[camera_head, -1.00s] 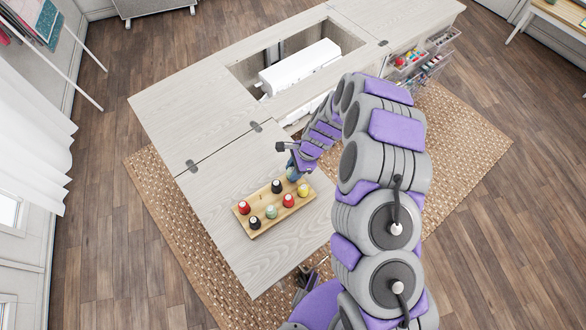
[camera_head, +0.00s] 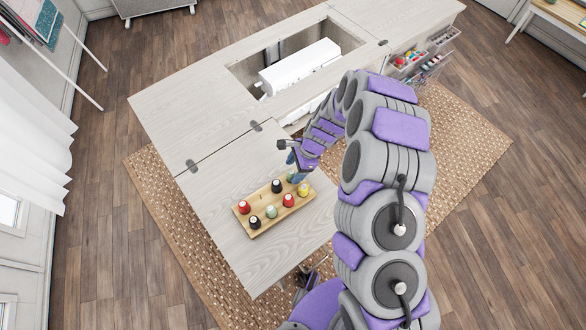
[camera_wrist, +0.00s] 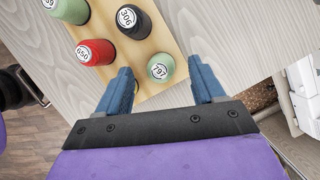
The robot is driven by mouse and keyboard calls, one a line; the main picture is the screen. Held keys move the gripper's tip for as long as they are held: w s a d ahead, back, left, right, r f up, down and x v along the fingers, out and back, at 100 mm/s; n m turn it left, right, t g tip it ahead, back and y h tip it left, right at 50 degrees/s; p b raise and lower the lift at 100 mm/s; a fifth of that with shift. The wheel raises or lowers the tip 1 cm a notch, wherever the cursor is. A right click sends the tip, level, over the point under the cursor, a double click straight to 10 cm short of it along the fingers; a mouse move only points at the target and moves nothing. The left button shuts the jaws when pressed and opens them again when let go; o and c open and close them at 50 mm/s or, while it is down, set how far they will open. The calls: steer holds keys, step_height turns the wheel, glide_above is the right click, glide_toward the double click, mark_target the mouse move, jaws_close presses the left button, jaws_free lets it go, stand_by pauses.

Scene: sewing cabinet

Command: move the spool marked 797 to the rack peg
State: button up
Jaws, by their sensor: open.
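The spool marked 797 (camera_wrist: 160,69) is pale green and stands at the edge of a wooden board (camera_wrist: 160,40). In the wrist view, it sits in the gap between the fingertips of my gripper (camera_wrist: 159,72). The two blue fingers are open and apart, one to each side of the spool in the picture. I cannot tell how far above it they are. In the head view, my gripper (camera_head: 297,172) is over the board's back right end and partly hides the green spool there.
A red spool marked 650 (camera_wrist: 96,52) and a black spool marked 306 (camera_wrist: 132,21) stand close by. Several more spools fill the board (camera_head: 262,231) on the cabinet top. The cabinet top (camera_head: 215,185) is bare left of it. A white machine (camera_head: 300,66) sits in the opening.

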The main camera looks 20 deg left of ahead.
steer(key=p+v, duration=0.2)
steer(key=v, duration=1.4)
steer(key=shift+r, duration=0.2)
steer(key=shift+a, duration=0.1)
steer(key=s+d+r+n+h+b, duration=0.1)
steer(key=s+d+r+n, duration=0.2)
steer(key=s+d+r, duration=0.35)
steer(key=s+d+r+n+b, duration=0.1)
steer(key=s+d+r+n, duration=0.25)
steer(key=d+r, duration=0.55)
steer(key=s+d+r+n+h, duration=0.1)
steer(key=s+d, duration=0.6)
steer(key=s, duration=0.2)
steer(key=s+d+r+n+t+h+b, duration=0.1)
steer(key=s+d+r+n, duration=0.1)
steer(key=s+d, duration=0.5)
steer(key=s, duration=0.3)
steer(key=shift+h, duration=0.3)
steer(key=shift+a+n, duration=0.1)
steer(key=shift+n, duration=0.15)
